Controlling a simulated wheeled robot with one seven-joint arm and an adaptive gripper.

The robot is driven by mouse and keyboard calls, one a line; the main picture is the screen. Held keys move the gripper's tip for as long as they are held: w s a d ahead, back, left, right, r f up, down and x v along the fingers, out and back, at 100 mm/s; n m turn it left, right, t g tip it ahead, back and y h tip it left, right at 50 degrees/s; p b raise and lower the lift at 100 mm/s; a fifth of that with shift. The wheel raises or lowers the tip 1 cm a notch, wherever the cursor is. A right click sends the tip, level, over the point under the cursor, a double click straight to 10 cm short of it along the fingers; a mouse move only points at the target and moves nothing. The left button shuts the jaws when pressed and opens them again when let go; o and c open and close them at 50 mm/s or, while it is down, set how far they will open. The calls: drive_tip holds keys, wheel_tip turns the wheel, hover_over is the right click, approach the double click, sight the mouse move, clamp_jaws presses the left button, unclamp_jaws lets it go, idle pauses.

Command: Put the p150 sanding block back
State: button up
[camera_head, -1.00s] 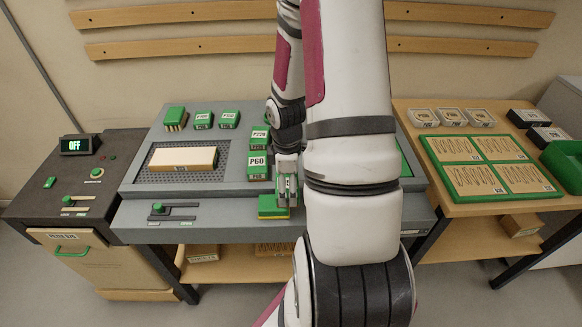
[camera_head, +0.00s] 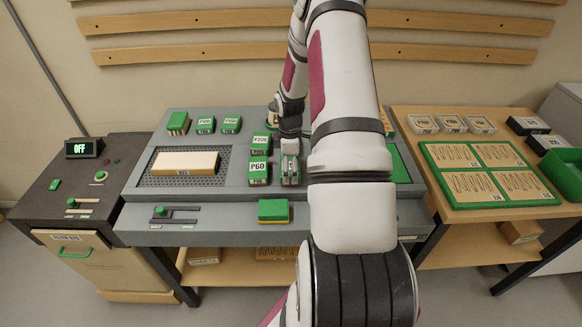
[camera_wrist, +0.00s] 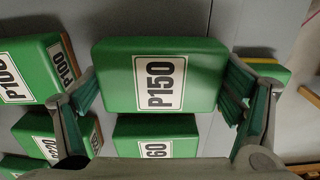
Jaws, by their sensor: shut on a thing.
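My gripper (camera_head: 290,160) is shut on the P150 sanding block (camera_wrist: 160,82), a green block with a white label, with a finger at each side of it. In the head view the gripper is over the grey bench, just right of the green P60 block (camera_head: 258,171). In the wrist view P150 looks larger than its neighbours and partly covers a block labelled 60 (camera_wrist: 157,137). I cannot tell its exact height above the bench. The P100 block (camera_wrist: 22,70) and the P220 block (camera_wrist: 40,138) are at the left of the wrist view.
A green block with a yellow base (camera_head: 273,210) lies on the front ledge. A wooden board (camera_head: 186,161) lies on the dark perforated mat (camera_head: 225,170). Several green blocks (camera_head: 206,124) stand at the back. My arm hides much of the bench's right part.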

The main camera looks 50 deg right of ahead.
drive_tip(key=shift+f, duration=0.2)
drive_tip(key=shift+f, duration=0.15)
drive_tip(key=o, duration=1)
drive_tip(key=shift+c, duration=0.2)
